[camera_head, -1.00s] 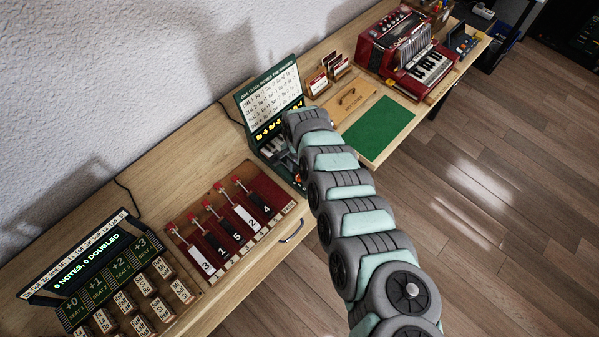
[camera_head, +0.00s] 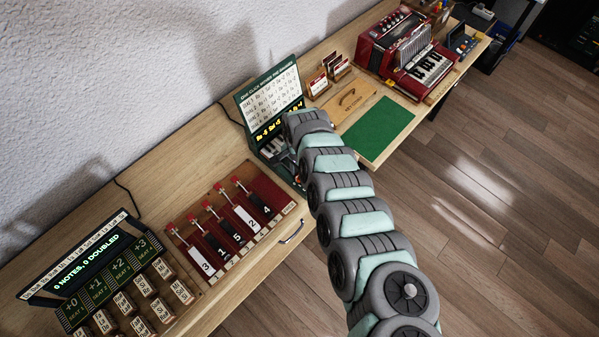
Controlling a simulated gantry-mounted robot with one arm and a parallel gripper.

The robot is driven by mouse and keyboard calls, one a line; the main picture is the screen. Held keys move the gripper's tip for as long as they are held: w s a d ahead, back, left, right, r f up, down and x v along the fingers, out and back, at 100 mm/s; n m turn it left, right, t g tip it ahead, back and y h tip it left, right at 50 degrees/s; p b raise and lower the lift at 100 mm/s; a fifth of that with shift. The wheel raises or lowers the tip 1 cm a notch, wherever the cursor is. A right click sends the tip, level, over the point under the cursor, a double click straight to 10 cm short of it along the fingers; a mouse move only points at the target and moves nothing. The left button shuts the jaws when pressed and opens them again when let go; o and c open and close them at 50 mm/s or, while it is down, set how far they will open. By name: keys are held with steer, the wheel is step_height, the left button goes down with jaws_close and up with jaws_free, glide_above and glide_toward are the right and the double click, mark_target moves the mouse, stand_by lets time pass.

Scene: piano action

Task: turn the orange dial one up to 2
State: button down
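The console with a green-framed chart (camera_head: 270,92) and a row of yellow lit characters (camera_head: 278,129) stands against the wall at the middle of the desk. My grey and mint arm reaches up from the lower right and bends down over the right side of this console.
A red rack with numbered levers (camera_head: 235,222) stands left of the console. A green mat (camera_head: 370,130), card holders (camera_head: 328,75) and a red accordion (camera_head: 408,52) are to the right.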

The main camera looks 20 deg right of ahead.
stand_by(0.4)
steer(key=n+p, duration=0.1)
steer(key=n, duration=0.2)
steer(key=shift+r, duration=0.1)
steer(key=n, duration=0.5)
steer(key=shift+n, duration=0.3)
steer(key=n, duration=0.5)
steer(key=shift+n, duration=2.1)
steer(key=c, duration=1.1)
jaws_free()
